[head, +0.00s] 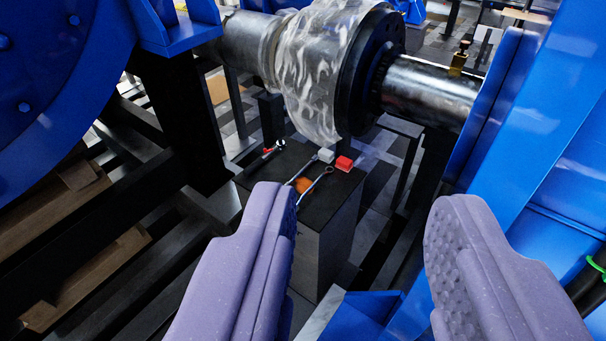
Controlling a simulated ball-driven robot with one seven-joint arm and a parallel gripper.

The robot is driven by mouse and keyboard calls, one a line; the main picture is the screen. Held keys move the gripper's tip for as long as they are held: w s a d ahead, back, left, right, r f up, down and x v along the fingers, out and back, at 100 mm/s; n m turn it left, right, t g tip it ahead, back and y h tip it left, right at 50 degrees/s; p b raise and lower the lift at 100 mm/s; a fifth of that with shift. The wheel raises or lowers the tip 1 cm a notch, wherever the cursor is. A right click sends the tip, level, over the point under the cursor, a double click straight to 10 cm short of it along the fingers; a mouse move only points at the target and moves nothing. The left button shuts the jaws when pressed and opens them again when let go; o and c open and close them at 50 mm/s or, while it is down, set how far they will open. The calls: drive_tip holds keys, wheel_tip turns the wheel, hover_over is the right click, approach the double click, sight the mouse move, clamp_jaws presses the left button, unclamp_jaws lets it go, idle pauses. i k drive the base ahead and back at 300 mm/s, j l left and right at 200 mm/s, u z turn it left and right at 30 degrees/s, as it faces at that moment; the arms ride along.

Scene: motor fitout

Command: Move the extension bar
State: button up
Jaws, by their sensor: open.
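My gripper (365,212) is open, with its two purple fingers spread wide in the foreground and nothing between them. Beyond the fingertips is a dark box (262,180) with several small tools on top. A thin, bar-like tool (299,172) lies there; it may be the extension bar, but it is too small to tell. A wrench (316,186) with a ring end lies beside it. A tool with a red part (269,151) lies at the box's left rear. My gripper appears apart from all of these.
A large shaft (420,88) with a plastic-wrapped section (312,80) hangs over the box's rear. Blue machine frames (70,85) stand on both sides.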

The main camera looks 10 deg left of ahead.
sight(316, 158)
drive_tip(key=i+j, duration=0.25)
drive_tip(key=j, duration=0.2)
drive_tip(key=i+j+u, duration=0.1)
drive_tip(key=i+j, duration=0.15)
drive_tip(key=j, duration=0.2)
drive_tip(key=i+j, duration=0.25)
drive_tip(key=j, duration=0.2)
drive_tip(key=i+j, duration=0.2)
drive_tip(key=i, duration=0.15)
drive_tip(key=i+j+u, duration=0.15)
drive_tip(key=i+j, duration=0.25)
drive_tip(key=i, duration=0.35)
drive_tip(key=i+l, duration=0.25)
drive_tip(key=i, duration=0.2)
drive_tip(key=i+l+u, duration=0.1)
drive_tip(key=i+l, duration=0.2)
drive_tip(key=i, duration=0.2)
